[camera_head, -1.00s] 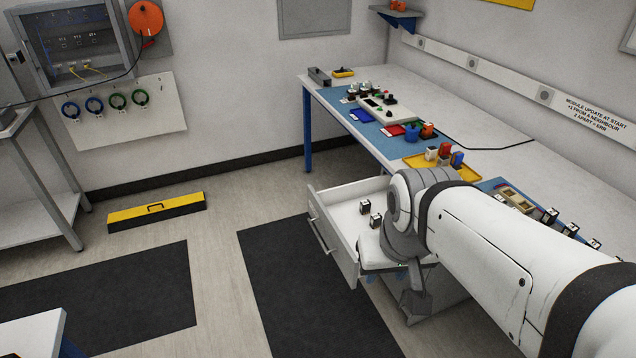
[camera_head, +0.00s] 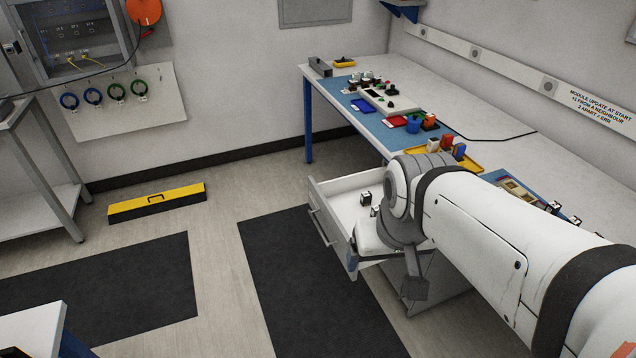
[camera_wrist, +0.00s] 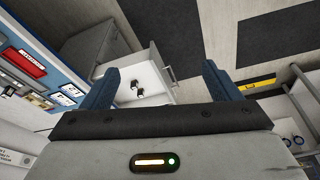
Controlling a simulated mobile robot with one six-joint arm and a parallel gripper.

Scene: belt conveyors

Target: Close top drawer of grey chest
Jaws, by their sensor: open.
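The top drawer (camera_head: 335,195) of the grey chest (camera_head: 440,293) is pulled out under the workbench, with a bar handle (camera_head: 319,227) on its front. Small black-and-white blocks (camera_head: 365,198) stand inside it. In the wrist view the open drawer (camera_wrist: 151,78) and the chest body (camera_wrist: 92,48) show beyond my gripper (camera_wrist: 160,66). My gripper is open and empty, its two blue fingers spread wide. The drawer's front and handle appear between the fingers in that view; I cannot tell any contact. In the head view my arm hides part of the drawer and most of my gripper.
The workbench (camera_head: 470,105) above the chest carries modules, a yellow tray (camera_head: 470,163) and coloured parts. A yellow-and-black box (camera_head: 157,203) lies on the floor by the wall. Dark mats (camera_head: 300,275) cover the floor in front of the drawer. A metal shelf stands at left.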

